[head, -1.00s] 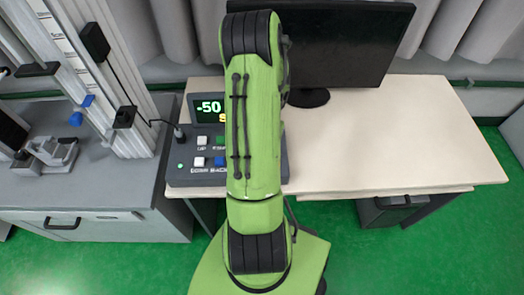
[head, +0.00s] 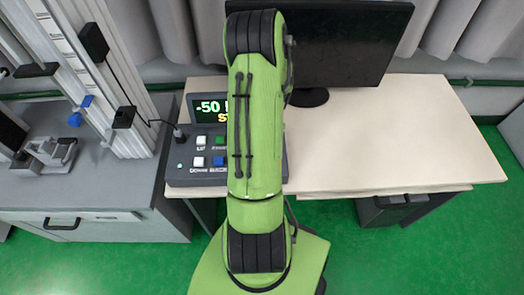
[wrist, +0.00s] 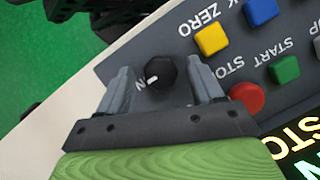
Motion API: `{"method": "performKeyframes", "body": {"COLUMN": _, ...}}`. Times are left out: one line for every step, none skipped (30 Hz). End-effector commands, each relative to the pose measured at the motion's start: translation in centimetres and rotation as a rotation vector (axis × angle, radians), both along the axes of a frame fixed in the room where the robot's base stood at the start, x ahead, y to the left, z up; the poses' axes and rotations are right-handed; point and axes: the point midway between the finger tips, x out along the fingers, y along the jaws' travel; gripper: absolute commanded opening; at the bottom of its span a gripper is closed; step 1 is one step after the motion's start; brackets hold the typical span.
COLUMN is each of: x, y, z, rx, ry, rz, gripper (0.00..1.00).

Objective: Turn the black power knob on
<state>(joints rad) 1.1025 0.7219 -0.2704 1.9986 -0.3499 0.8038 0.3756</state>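The black power knob (wrist: 160,74) is on the dark grey control panel (wrist: 150,45) in the wrist view. Its white mark points to the lower left, toward a partly hidden label ending in N. My gripper (wrist: 161,80) is open, with one finger on each side of the knob and visible gaps between. I cannot tell how deep the fingertips reach. In the head view my green arm covers the right part of the control box (head: 205,178), hiding the knob and gripper. The display (head: 211,108) is lit and reads -50, with the rest partly covered.
A red button (wrist: 247,97) lies close to the right finger, and a yellow button (wrist: 211,40) is near it. Blue and green buttons are further right. A monitor (head: 350,45) stands on the table (head: 400,140), whose right side is clear. The drop tower (head: 95,75) stands left.

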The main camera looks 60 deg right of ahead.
Motion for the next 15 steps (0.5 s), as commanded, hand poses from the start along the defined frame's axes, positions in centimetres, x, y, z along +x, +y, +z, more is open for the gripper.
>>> {"method": "performKeyframes", "body": {"x": 0.0, "y": 0.0, "z": 0.0, "rx": 0.000, "ry": 0.000, "rz": 0.001, "gripper": 0.66}}
{"method": "performKeyframes", "body": {"x": 0.0, "y": 0.0, "z": 0.0, "rx": 0.000, "ry": 0.000, "rz": 0.001, "gripper": 0.66}}
{"method": "performKeyframes", "body": {"x": 0.0, "y": 0.0, "z": 0.0, "rx": 0.000, "ry": 0.000, "rz": 0.001, "gripper": 0.66}}
{"method": "performKeyframes", "body": {"x": 0.0, "y": 0.0, "z": 0.0, "rx": 0.000, "ry": 0.000, "rz": 0.001, "gripper": 0.66}}
{"method": "performKeyframes", "body": {"x": 0.0, "y": 0.0, "z": 0.0, "rx": 0.000, "ry": 0.000, "rz": 0.001, "gripper": 0.66}}
{"method": "performKeyframes", "body": {"x": 0.0, "y": -0.1, "z": 0.1, "rx": 0.000, "ry": 0.000, "rz": 0.001, "gripper": 0.66}}
{"method": "performKeyframes", "body": {"x": 0.0, "y": -0.2, "z": 0.3, "rx": -0.001, "ry": -0.001, "rz": 0.001, "gripper": 0.66}}
{"method": "performKeyframes", "body": {"x": 0.0, "y": -0.3, "z": 0.7, "rx": -0.002, "ry": -0.001, "rz": 0.001, "gripper": 0.66}}
{"method": "performKeyframes", "body": {"x": 0.1, "y": -0.6, "z": 1.3, "rx": -0.003, "ry": -0.001, "rz": 0.001, "gripper": 0.66}}
{"method": "performKeyframes", "body": {"x": 0.1, "y": -0.8, "z": 1.9, "rx": -0.005, "ry": -0.003, "rz": 0.000, "gripper": 0.66}}
{"method": "performKeyframes", "body": {"x": 0.1, "y": -1.1, "z": 2.6, "rx": -0.005, "ry": -0.002, "rz": 0.001, "gripper": 0.66}}
{"method": "performKeyframes", "body": {"x": 0.1, "y": -1.5, "z": 3.6, "rx": -0.005, "ry": -0.003, "rz": 0.001, "gripper": 0.66}}
{"method": "performKeyframes", "body": {"x": 0.2, "y": -1.9, "z": 4.5, "rx": -0.006, "ry": -0.003, "rz": 0.002, "gripper": 0.66}}
{"method": "performKeyframes", "body": {"x": 0.2, "y": -2.2, "z": 5.3, "rx": -0.007, "ry": -0.004, "rz": 0.001, "gripper": 0.66}}
{"method": "performKeyframes", "body": {"x": 0.2, "y": -2.6, "z": 6.4, "rx": -0.006, "ry": -0.004, "rz": 0.000, "gripper": 0.66}}
